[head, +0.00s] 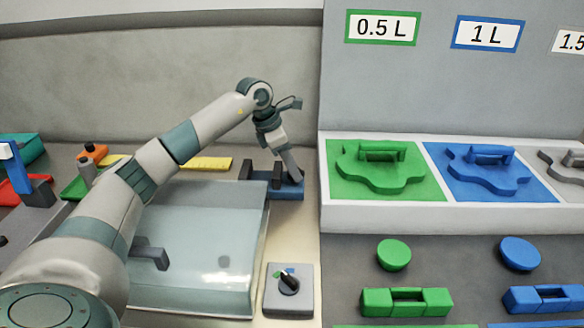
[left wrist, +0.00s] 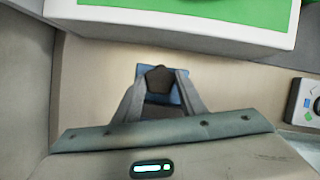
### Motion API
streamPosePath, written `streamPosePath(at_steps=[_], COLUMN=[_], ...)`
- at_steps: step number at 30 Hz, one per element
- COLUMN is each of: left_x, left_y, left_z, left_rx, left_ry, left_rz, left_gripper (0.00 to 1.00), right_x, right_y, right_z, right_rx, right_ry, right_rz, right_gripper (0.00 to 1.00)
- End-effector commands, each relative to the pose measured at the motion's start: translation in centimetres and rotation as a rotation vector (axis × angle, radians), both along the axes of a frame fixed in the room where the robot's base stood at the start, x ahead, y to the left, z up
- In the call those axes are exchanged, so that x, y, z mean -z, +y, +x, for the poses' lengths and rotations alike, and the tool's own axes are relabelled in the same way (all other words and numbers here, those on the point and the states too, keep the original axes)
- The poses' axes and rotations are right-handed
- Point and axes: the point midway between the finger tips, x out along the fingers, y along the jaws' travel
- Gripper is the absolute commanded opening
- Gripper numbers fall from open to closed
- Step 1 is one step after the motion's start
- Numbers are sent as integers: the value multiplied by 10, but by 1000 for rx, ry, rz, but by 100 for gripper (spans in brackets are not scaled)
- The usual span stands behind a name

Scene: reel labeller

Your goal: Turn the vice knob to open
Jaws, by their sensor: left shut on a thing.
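The small vice (head: 286,191) has a blue base and dark jaws. It stands on the bench behind the glass-lidded box, left of the tray with the coloured plates. My left gripper (head: 292,172) reaches down to it from above, at its right end. In the left wrist view the two fingers of my left gripper (left wrist: 161,86) sit on either side of a dark knob (left wrist: 160,75) and are shut on it. Part of the blue vice body shows behind the knob. In the head view the fingers hide the knob. My right gripper is not in view.
A box with a clear lid (head: 205,240) stands in front of the vice. A grey dial box (head: 290,304) is nearer, at its right. The white tray (head: 345,217) with green and blue plates borders the vice's right side. A yellow strip (head: 212,163) lies to the left.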

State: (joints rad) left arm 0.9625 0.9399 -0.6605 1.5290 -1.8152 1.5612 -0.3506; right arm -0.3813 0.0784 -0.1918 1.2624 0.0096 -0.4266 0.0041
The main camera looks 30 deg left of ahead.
Motion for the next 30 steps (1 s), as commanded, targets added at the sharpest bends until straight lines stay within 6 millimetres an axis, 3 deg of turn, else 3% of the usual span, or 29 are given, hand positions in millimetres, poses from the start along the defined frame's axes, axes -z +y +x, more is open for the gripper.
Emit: streamPosePath(at_steps=[18, 30], left_x=[0, 1], left_y=[-5, -5], left_z=[-2, -4], left_rx=[-579, -623], left_ry=[-3, 7], left_rz=[1, 2], left_gripper=[15, 15], right_x=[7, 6], right_y=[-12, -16], right_z=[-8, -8], right_rx=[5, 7], right_ry=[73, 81], right_rz=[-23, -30], right_gripper=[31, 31])
